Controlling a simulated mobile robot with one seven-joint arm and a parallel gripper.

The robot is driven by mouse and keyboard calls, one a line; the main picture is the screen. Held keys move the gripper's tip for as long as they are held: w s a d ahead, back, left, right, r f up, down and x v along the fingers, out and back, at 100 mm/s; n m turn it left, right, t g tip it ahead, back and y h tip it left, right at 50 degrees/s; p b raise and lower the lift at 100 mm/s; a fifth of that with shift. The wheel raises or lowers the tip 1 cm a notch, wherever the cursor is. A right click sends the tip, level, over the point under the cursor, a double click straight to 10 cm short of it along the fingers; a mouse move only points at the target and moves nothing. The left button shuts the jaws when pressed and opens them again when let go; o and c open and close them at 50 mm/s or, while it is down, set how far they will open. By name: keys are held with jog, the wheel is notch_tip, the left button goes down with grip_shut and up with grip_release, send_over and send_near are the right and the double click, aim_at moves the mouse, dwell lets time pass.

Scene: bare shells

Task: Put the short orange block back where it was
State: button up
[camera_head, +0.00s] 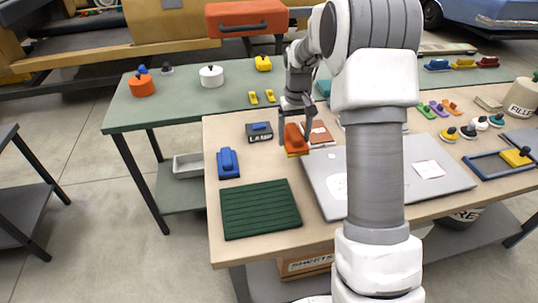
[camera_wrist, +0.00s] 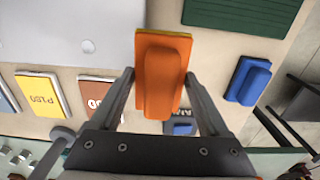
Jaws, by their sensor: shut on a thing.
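The short orange block (camera_head: 294,137) has a raised orange grip on a flat base with a yellowish lower edge. My gripper (camera_head: 296,122) is shut on it, pointing down above the tan table. In the wrist view the block (camera_wrist: 161,75) sits between the two fingers of my gripper (camera_wrist: 160,80). It appears to be held over the table between the grey sheet and the dark labelled box; the gap below it is hard to judge. A similar blue block (camera_head: 228,163) stands at the table's left side and also shows in the wrist view (camera_wrist: 247,80).
The dark labelled box with a blue top (camera_head: 259,132) is close by on the left. A reddish-brown sheet (camera_head: 320,133) lies just right of the block. A ribbed green mat (camera_head: 260,208) and a large grey sheet (camera_head: 445,180) cover the front. My arm hides part of the table.

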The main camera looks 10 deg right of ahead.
send_over(267, 161)
notch_tip(267, 161, down, 5)
jog(key=shift+f, duration=1.9)
jog(key=shift+f, duration=0.2)
jog(key=o, duration=1.5)
jog(key=shift+c, duration=0.2)
jog(key=shift+r, duration=0.1)
